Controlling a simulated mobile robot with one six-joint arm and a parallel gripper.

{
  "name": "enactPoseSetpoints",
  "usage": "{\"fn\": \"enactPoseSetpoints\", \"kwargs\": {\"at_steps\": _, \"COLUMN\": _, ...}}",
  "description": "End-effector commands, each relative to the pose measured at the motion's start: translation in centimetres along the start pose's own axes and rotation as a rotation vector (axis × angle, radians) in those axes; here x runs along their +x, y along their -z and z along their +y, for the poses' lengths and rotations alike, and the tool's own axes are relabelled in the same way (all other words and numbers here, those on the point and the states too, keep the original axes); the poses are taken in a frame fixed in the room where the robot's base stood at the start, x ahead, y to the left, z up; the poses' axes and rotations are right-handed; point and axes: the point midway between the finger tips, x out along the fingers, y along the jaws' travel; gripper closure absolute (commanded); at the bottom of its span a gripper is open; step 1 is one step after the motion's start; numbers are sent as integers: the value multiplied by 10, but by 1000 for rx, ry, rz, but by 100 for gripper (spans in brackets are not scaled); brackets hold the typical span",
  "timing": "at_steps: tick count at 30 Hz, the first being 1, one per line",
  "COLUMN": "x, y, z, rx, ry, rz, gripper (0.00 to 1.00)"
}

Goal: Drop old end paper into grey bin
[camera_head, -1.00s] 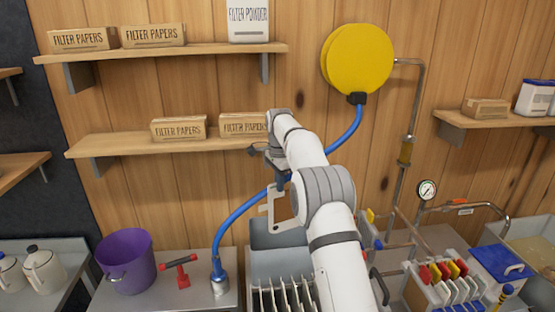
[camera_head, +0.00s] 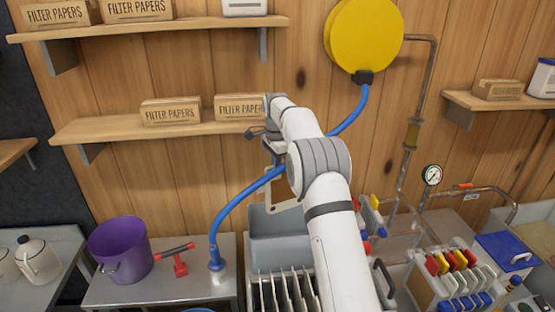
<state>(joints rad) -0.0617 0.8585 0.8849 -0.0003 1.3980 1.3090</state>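A pale sheet, seemingly the old end paper (camera_head: 283,206), hangs below my gripper (camera_head: 275,157) and is partly hidden by my arm. My gripper appears shut on its upper part, though the fingertips are small and partly hidden. The grey bin (camera_head: 262,252) stands on the bench behind the rack of plates. The paper's lower edge overlaps the bin's back rim in this view; its height above the bin is hard to judge. The bin's right side is hidden by my arm.
A blue hose (camera_head: 232,205) curves behind my gripper up to a yellow disc (camera_head: 364,34). A shelf with filter paper boxes (camera_head: 171,111) is close behind. A rack of upright plates (camera_head: 268,292) is in front of the bin. A purple bucket (camera_head: 121,250) stands left.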

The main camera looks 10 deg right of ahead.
Motion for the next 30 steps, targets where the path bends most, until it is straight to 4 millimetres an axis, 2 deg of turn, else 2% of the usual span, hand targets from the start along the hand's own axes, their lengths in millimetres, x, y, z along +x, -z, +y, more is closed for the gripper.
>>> {"fn": "enactPoseSetpoints", "kwargs": {"at_steps": 6, "x": 12, "y": 0, "z": 0, "rx": 0, "ry": 0, "rz": 0, "gripper": 100}}
{"fn": "enactPoseSetpoints", "kwargs": {"at_steps": 17, "x": 15, "y": 1, "z": 0, "rx": 1, "ry": 0, "rz": 0, "gripper": 100}}
{"fn": "enactPoseSetpoints", "kwargs": {"at_steps": 30, "x": 61, "y": 1, "z": 1, "rx": 2, "ry": -1, "rz": 0, "gripper": 100}}
